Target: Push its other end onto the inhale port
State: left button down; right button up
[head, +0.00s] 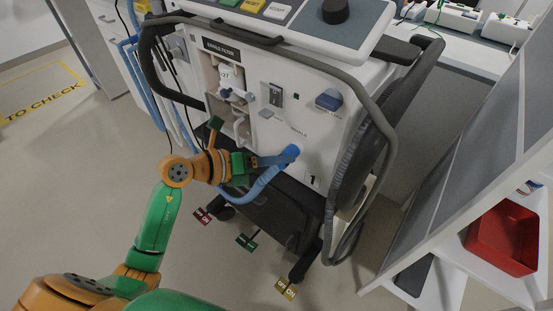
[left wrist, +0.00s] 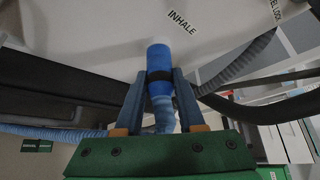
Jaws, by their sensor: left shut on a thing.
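The ventilator (head: 350,85) stands in the middle of the head view, with its white front panel facing me. My left gripper (head: 284,158) is shut on the blue hose end (head: 291,151) low on that panel, near the inhale label. In the left wrist view the fingers (left wrist: 161,78) close on both sides of the blue cuff (left wrist: 158,56), at a dark band, and the cuff points up at the panel below the INHALE lettering. The cuff hides the inhale port; I cannot tell how far it sits on it. The blue hose (head: 262,186) hangs below. My right gripper is out of view.
The exhale filter bay (head: 226,85) is left on the panel. Coloured tags (head: 286,289) hang at pedals below. A red bin (head: 503,238) sits on a shelf at right. The floor at left is open.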

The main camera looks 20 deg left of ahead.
pick_arm(q)
jog(key=shift+r, duration=0.15)
jog(key=shift+c, duration=2.2)
grip_release()
jog(key=shift+w, duration=0.15)
